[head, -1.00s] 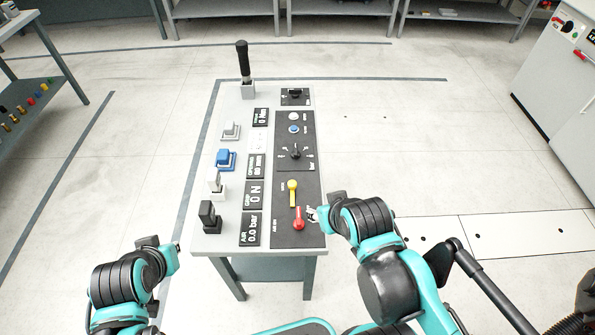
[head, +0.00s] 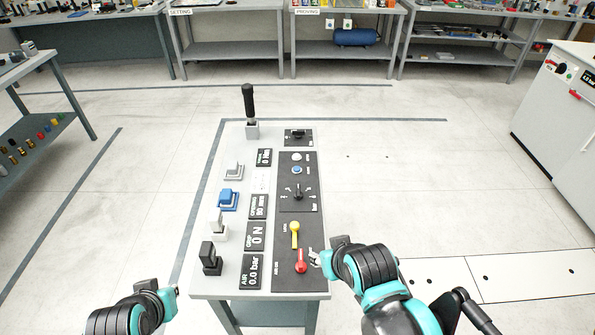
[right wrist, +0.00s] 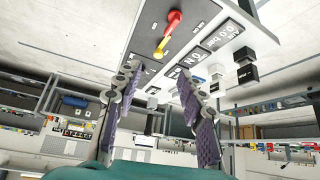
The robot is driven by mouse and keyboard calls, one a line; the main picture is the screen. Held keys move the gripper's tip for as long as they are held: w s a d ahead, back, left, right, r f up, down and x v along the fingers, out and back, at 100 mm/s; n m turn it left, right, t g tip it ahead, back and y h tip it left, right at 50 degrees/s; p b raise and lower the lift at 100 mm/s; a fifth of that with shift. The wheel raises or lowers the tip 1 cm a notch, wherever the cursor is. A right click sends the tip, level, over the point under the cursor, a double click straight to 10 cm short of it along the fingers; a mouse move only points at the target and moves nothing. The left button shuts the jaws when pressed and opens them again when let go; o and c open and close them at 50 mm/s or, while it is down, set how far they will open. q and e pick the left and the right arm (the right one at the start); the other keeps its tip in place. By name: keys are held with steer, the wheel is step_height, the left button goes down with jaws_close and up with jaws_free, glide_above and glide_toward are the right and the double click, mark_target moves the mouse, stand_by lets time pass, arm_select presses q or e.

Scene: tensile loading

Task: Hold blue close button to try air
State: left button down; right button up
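The control table carries a dark panel (head: 297,225) with a small blue button (head: 297,169) just below a white button (head: 296,157), toward its far end. A larger blue square piece (head: 228,199) sits on the left side of the tabletop. My right gripper (head: 318,258) is at the table's right edge, beside the red lever (head: 301,261) and well short of the blue button. In the right wrist view its two fingers (right wrist: 160,78) are spread with nothing between them. My left gripper (head: 172,295) is off the table's near left corner; its fingers are too unclear to judge.
A black upright handle (head: 249,103) stands at the far end. The air display (head: 252,271) reads 0.0 bar. Floor right of the table is open.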

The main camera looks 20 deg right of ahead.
stand_by(0.3)
jaws_close()
stand_by(1.1)
